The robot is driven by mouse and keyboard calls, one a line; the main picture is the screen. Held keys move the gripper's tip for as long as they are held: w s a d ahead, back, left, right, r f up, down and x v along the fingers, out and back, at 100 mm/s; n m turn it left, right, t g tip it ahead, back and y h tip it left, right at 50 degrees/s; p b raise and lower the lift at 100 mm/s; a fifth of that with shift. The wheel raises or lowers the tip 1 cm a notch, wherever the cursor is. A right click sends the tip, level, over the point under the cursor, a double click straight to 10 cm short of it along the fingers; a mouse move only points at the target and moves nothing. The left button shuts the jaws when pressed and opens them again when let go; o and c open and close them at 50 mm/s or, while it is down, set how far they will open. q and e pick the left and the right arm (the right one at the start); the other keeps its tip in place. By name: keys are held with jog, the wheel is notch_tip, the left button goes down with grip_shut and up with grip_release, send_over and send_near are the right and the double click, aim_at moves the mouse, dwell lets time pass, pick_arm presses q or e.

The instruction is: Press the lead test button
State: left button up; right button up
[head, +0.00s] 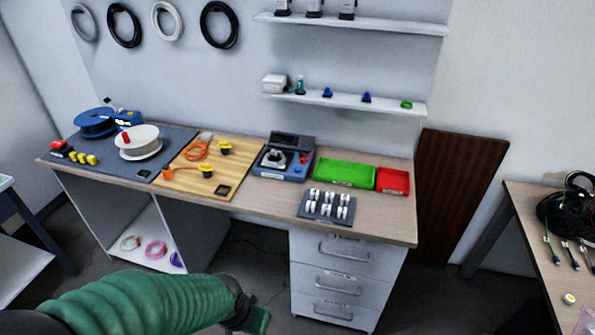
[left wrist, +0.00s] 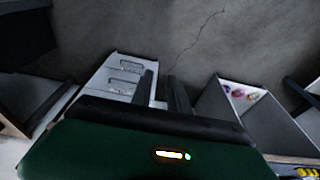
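A blue-grey tester device (head: 285,157) with a dark screen and a round fixture stands at the back of the bench. A small red part (head: 304,159) sits on its right side; I cannot tell whether this is the lead test button. My left arm reaches in low in front of the bench in the head view, with its end near the bottom edge, well apart from the device. In the left wrist view my left gripper (left wrist: 161,92) has its two dark fingers apart with nothing between them, above the floor. My right gripper is not in view.
Right of the device are a green tray (head: 344,173) and a red tray (head: 393,181). A dark rack of white pieces (head: 327,206) lies in front. A wooden board (head: 212,168) with orange cable and a mat with spools (head: 138,142) lie left. Drawers (head: 337,276) stand below.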

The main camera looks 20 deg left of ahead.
pick_arm(q)
grip_shut()
dwell(1.4)
